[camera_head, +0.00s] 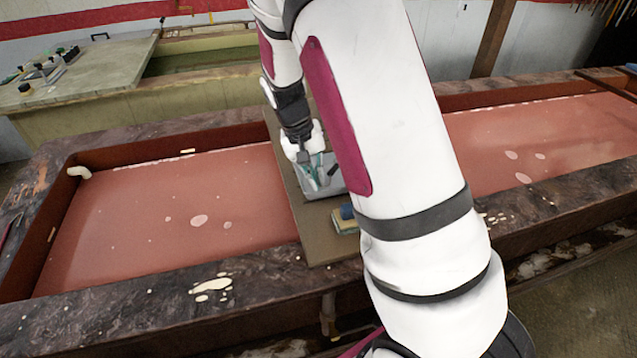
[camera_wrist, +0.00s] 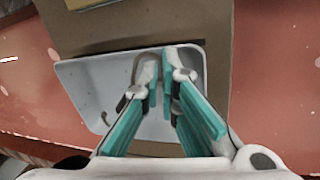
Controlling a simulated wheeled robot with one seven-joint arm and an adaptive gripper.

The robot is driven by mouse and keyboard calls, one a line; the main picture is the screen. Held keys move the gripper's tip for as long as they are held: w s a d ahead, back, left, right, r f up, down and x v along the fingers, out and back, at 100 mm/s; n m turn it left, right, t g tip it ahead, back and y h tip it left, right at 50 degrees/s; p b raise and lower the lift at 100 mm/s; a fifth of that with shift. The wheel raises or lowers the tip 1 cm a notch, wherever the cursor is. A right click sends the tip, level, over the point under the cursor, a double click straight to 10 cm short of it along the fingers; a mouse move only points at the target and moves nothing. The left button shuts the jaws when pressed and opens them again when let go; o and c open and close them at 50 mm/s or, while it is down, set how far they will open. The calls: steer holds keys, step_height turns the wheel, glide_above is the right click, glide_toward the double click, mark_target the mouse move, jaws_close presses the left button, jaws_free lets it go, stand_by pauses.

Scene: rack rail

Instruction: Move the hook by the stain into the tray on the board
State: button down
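The pale grey tray (camera_head: 334,187) sits on the brown board (camera_head: 318,232) that lies across the red basin; the tray also shows in the wrist view (camera_wrist: 80,78). My gripper (camera_head: 313,172) is low over the tray. In the wrist view its teal fingers (camera_wrist: 160,82) are close together, with a thin gap. A greyish curved hook (camera_wrist: 143,60) arches at the fingertips and appears held between them; its lower part is hidden. A small olive curved piece (camera_wrist: 106,118) lies at the tray's left side. A pale stain (camera_head: 199,220) marks the basin floor left of the board.
A yellow and blue sponge-like block (camera_head: 345,222) is on the board near its front end. A cream pipe end (camera_head: 79,172) sticks in at the basin's left wall. A dark stone rim (camera_head: 130,310) surrounds the basin. The red floor left of the board is mostly free.

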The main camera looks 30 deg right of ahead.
steer(key=shift+w+d, duration=0.5)
steer(key=shift+d, duration=0.05)
steer(key=shift+f+p, duration=0.35)
steer(key=shift+f, duration=1.45)
steer(key=c, duration=1.8)
jaws_free()
steer(key=b+v, duration=0.2)
steer(key=v, duration=1)
steer(key=s+a+r+n+t+y, duration=0.2)
steer(key=s+a+r+n+t, duration=0.3)
steer(key=s+r, duration=0.65)
steer(key=s+a+r+t, duration=0.1)
steer(key=s+a, duration=0.2)
steer(key=s, duration=0.3)
steer(key=s+a+r, duration=0.2)
steer(key=s, duration=0.4)
steer(key=shift+s+a+n+t+y, duration=0.3)
steer(key=shift+a+t, duration=0.1)
